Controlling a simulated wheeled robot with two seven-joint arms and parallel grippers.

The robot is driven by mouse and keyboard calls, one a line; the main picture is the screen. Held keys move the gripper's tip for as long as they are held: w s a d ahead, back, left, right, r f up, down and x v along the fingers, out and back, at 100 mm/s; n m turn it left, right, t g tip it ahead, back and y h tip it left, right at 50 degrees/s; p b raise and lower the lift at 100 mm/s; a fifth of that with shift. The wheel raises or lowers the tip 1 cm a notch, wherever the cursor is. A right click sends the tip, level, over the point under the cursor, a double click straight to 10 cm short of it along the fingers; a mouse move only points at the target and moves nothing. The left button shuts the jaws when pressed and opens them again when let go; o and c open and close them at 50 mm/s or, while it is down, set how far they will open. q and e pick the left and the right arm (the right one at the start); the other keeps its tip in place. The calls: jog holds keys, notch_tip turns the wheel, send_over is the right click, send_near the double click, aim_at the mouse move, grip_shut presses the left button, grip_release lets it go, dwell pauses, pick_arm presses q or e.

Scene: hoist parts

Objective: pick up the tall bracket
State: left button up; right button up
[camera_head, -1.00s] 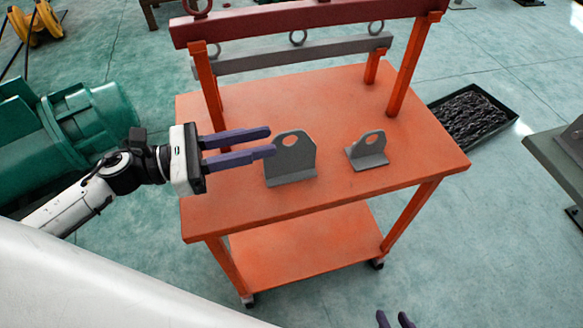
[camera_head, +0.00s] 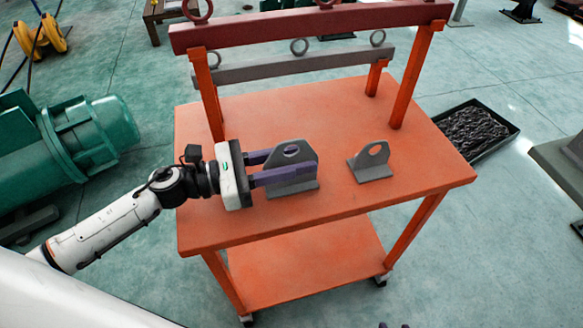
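The tall bracket (camera_head: 293,150) is a grey plate with a round hole near its top and a flat foot. It stands upright on the orange table (camera_head: 235,222). My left gripper (camera_head: 295,164) comes in from the left with its purple fingers apart. One finger lies in front of the bracket's plate and the other goes behind it, where its tip is hidden. I see no clear sign that the fingers press on the plate.
A shorter grey bracket (camera_head: 371,163) stands to the right on the table. Behind, a dark red beam (camera_head: 310,22) and a grey bar (camera_head: 290,66) with rings span the orange posts. A tray of chain (camera_head: 473,130) lies on the floor at right. The table's right front is clear.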

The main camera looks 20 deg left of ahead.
pick_arm(q)
jog(key=shift+x, duration=1.35)
grip_shut()
jog(key=shift+w+r, duration=0.1)
jog(key=shift+r, duration=0.05)
dwell(0.3)
